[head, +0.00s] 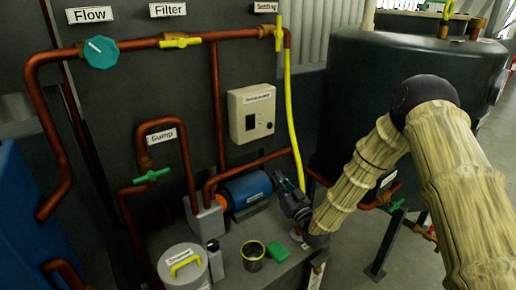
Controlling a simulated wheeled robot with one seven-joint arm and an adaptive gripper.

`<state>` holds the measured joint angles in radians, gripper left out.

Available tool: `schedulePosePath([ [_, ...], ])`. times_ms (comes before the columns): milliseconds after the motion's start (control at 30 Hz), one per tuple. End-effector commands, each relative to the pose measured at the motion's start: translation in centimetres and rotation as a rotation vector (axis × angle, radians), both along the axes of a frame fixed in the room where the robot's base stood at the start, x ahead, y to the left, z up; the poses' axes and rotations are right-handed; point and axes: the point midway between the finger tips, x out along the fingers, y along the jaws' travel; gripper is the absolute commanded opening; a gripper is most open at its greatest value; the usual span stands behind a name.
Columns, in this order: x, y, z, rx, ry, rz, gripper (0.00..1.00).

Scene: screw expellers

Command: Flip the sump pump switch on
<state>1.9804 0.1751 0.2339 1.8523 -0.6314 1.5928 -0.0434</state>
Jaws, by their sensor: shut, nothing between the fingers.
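A pale control box (252,112) hangs on the dark wall panel in the middle of the head view. It has a label on top, a dark rectangular element (250,122) below it and a small detail at the lower right. The label is too small to read, and I cannot tell a switch position. My gripper (279,180) is shut and empty. It is below and to the right of the box, apart from it, near the right end of a blue motor or pump (246,189). My arm comes in from the right.
Copper pipes with a yellow hose (292,110) run beside the box. A blue-green flow knob (100,52) and green sump valve (151,176) are at left. A lidded bucket (184,268), cup (252,256) and green block (279,251) stand below. A dark tank (400,75) stands at right.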

Motion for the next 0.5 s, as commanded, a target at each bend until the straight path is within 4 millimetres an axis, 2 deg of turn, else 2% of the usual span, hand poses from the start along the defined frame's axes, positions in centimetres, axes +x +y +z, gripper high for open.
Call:
schedulePosePath([
  [33, 0.8, 0.0, 0.2, 0.02, -0.064, 0.007, 0.0],
  [100, 1.6, 0.0, 1.8, 0.047, -0.145, 0.018, 0.0],
  [300, 2.6, 0.0, 5.3, 0.099, -0.308, 0.045, 0.0],
  [500, 2.8, -0.1, 6.7, 0.116, -0.362, 0.055, 0.0],
])
